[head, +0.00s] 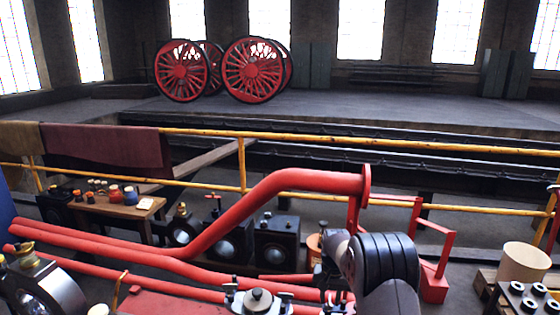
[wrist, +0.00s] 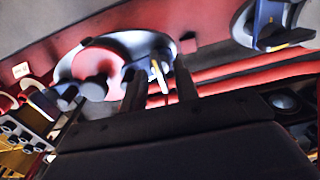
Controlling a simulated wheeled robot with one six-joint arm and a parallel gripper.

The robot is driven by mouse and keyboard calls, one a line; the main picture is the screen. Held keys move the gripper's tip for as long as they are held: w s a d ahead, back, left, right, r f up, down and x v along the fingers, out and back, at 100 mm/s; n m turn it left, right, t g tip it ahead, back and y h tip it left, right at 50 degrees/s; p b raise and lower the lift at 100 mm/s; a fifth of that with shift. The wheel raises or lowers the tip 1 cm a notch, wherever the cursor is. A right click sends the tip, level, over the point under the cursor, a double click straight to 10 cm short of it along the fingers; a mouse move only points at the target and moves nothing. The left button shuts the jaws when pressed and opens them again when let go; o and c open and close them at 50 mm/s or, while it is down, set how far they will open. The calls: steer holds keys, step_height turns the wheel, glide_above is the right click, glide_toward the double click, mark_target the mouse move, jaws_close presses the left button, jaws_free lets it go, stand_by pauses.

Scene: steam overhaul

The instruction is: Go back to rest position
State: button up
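My gripper (wrist: 160,88) shows in the wrist view as two dark fingers standing apart, with no object clearly held between them. Beyond the fingertips, a dark blue fitting with a pale, yellowish bar (wrist: 157,72) shows in the gap. It looks fixed to a rounded red and grey part (wrist: 95,65). In the head view my dark arm rises at the bottom, right of centre. My gripper cannot be made out there; it is hidden behind the arm or out of frame.
Red pipes (head: 240,212) run close to my arm, and a yellow railing (head: 330,142) crosses behind. A wooden bench (head: 115,208) with jars stands left. A pale drum (head: 524,262) stands right. Red spoked wheels (head: 252,70) stand far back on open floor.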

stand_by(0.3)
steer(key=shift+r, duration=0.1)
step_height(320, 180, up, 10)
step_height(320, 180, down, 10)
steer(key=shift+f, duration=0.1)
steer(key=n, duration=0.6)
steer(key=shift+n+b, duration=0.3)
steer(key=shift+b, duration=0.05)
steer(key=shift+n+b, duration=0.35)
steer(key=shift+n, duration=1.85)
steer(key=shift+a+r, duration=0.1)
steer(key=shift+r, duration=0.1)
